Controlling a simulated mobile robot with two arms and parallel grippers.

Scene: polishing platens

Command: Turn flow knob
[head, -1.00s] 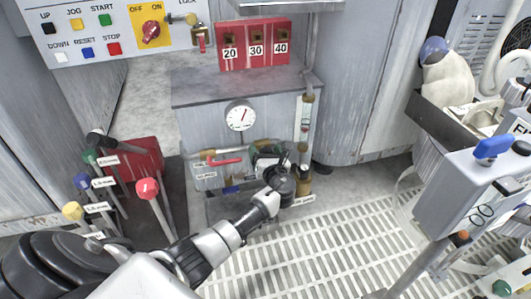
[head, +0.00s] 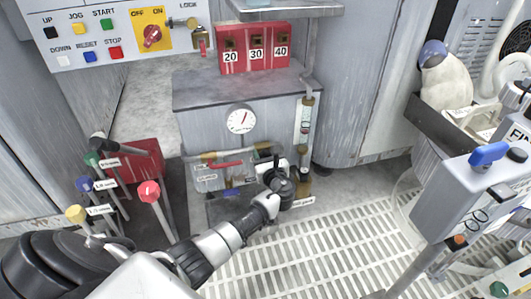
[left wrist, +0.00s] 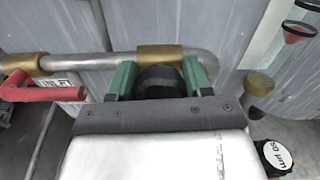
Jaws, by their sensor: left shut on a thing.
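A black round knob (left wrist: 160,79) sits in front of a bent grey pipe with brass fittings in the left wrist view. My left gripper (left wrist: 160,85) has its two green fingers on either side of the knob and is shut on it. Most of the knob is hidden by the gripper body. In the head view my left gripper (head: 276,165) reaches down to the piping at the foot of the grey cabinet (head: 200,130), and the knob cannot be made out there. My right gripper is not in view.
A red inlet lever (left wrist: 45,92) is left of the fingers. A brass fitting (left wrist: 258,83) and a black labelled cap (left wrist: 273,157) are to the right. A flow tube (head: 305,120) stands on the cabinet's right. Levers with coloured knobs (head: 148,190) are at the left.

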